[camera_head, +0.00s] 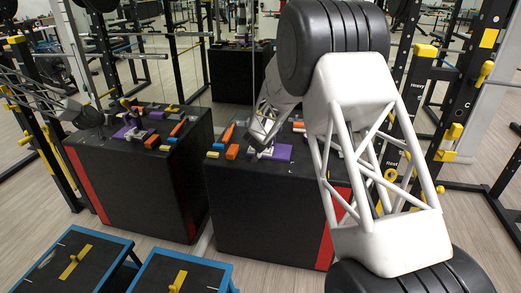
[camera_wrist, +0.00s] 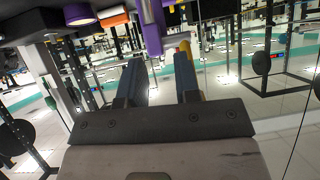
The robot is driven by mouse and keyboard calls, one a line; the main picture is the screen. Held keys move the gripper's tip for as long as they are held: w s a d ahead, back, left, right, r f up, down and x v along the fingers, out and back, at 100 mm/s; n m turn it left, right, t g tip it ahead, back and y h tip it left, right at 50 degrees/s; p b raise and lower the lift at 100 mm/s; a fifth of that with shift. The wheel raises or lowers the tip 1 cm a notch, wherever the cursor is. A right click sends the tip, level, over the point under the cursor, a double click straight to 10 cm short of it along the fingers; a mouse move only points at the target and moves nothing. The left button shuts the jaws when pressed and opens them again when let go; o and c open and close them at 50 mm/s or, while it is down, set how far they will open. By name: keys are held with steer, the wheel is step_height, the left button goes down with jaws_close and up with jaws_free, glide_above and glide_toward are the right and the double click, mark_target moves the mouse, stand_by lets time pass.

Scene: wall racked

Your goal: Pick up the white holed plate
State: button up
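On top of the black box in the head view, a small white piece (camera_head: 266,152), probably the white holed plate, lies on or against a purple block (camera_head: 282,153). Its holes are too small to make out, and my arm partly covers it. My gripper (camera_head: 258,143) is close to it there, but the exact gap cannot be told. In the wrist view my gripper (camera_wrist: 160,75) has its two dark fingers apart with nothing held between them. A purple bar (camera_wrist: 151,28) shows beyond the fingertips. I cannot clearly pick out the white plate in the wrist view.
Orange blocks (camera_head: 232,152) and a yellow block (camera_head: 212,155) lie near the left edge of the box top (camera_head: 222,170). A mirror behind repeats the box and arm at left. Rack posts (camera_head: 462,110) stand at right, and blue-edged platforms (camera_head: 185,272) at front left.

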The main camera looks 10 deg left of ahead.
steer(key=shift+h, duration=0.5)
steer(key=a+f, duration=0.1)
steer(key=f, duration=0.1)
steer(key=w+a+f, duration=0.1)
steer(key=a+f, duration=0.1)
steer(key=f, duration=0.1)
steer(key=shift+w+a+f, duration=0.2)
steer(key=shift+w+f, duration=0.15)
steer(key=shift+w, duration=0.05)
steer(key=shift+x, duration=1.3)
steer(key=shift+w, duration=0.15)
steer(key=shift+x, duration=2.5)
steer(key=shift+r, duration=0.1)
jaws_close()
